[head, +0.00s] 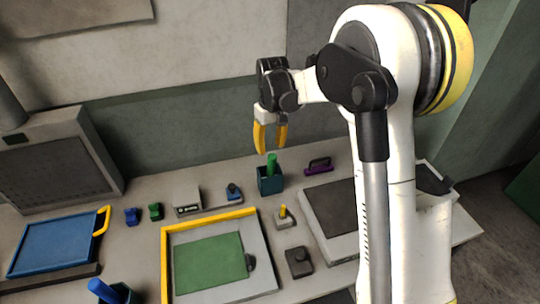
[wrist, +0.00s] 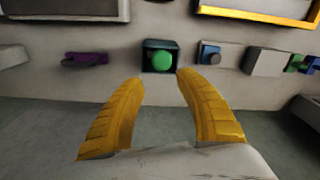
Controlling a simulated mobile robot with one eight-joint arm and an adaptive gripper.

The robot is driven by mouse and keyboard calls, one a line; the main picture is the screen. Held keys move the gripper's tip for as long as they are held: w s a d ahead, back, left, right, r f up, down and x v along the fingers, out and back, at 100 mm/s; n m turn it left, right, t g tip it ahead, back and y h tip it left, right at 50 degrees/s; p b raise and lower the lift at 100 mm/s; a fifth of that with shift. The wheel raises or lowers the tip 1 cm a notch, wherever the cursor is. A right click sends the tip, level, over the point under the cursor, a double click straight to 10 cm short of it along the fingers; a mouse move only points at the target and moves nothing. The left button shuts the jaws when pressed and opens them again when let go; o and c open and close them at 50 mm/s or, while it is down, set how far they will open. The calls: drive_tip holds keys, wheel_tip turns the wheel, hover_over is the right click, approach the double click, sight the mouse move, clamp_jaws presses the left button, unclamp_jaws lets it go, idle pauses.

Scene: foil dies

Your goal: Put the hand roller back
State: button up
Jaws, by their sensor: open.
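My gripper (head: 269,150) is open and empty, pointing down above the back part of the bench. In the wrist view its two yellow fingers (wrist: 160,77) are spread apart. A green handle (head: 271,163) stands upright in a dark teal holder (head: 270,184), just below my fingertips and apart from them. In the wrist view the green rounded top (wrist: 162,61) shows inside the square holder (wrist: 147,68), between and beyond the fingertips. A blue handle (head: 102,291) stands tilted in another dark holder at the front left. I cannot tell for certain which is the hand roller; the lower parts are hidden.
A purple handled piece (head: 318,165) lies right of the teal holder. A small blue-topped piece (head: 233,191) and a grey box (head: 187,201) are left. A yellow-edged board with a green mat (head: 209,262) lies in front, near a yellow-pegged block (head: 284,217).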

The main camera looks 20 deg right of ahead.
drive_tip(key=s+r+m+t, duration=0.1)
drive_tip(key=s+r+t, duration=0.2)
drive_tip(key=s+r, duration=1.05)
drive_tip(key=s+f+m+t, duration=0.1)
drive_tip(key=s+m+t, duration=0.1)
drive_tip(key=s, duration=1.2)
drive_tip(key=shift+f+t, duration=0.35)
drive_tip(key=shift+t, duration=0.55)
